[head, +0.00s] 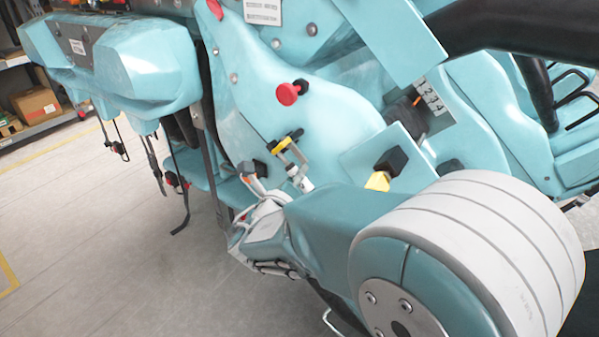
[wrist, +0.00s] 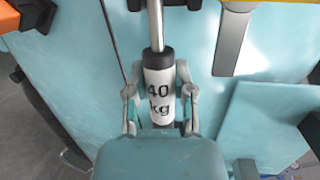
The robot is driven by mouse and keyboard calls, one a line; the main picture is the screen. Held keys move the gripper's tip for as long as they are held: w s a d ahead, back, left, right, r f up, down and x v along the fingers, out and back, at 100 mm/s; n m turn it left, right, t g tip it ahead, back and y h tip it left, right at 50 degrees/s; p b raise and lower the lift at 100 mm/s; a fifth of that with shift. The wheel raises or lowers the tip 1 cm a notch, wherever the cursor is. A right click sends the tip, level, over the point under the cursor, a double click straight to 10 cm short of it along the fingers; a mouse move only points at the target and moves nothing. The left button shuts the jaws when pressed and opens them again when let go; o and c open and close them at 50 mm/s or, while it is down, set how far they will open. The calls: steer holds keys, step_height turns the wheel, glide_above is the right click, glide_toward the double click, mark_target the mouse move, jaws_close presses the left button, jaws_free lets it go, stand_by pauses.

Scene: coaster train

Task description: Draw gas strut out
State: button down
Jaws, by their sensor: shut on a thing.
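The gas strut (wrist: 158,90) shows in the wrist view as a white cylinder marked "40 kg". It has a black collar and a bare silver rod (wrist: 155,25) running up out of the picture. My gripper (wrist: 160,100) has one finger on each side of the white cylinder and is shut on it. The teal gripper body covers the strut's lower end. In the head view, my wrist is low against the teal coaster car (head: 300,80), and I cannot clearly make out the strut there.
A red knob (head: 288,94) sticks out of the car's side. A black and yellow part (head: 388,168) and a numbered plate (head: 431,97) lie close to my arm. A strap (head: 180,200) hangs from the car. The floor (head: 80,260) at left is clear.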

steer(key=shift+s+a+f, duration=0.1)
steer(key=shift+s+a, duration=1.05)
steer(key=shift+s, duration=0.2)
steer(key=shift+w+a+v, duration=0.1)
steer(key=shift+a+v, duration=0.1)
steer(key=shift+v, duration=0.75)
steer(key=shift+w+a+v, duration=0.1)
steer(key=shift+a+v, duration=0.15)
steer(key=shift+v, duration=0.75)
steer(key=shift+w+a+v, duration=0.1)
steer(key=shift+a+v, duration=0.1)
steer(key=shift+v, duration=0.75)
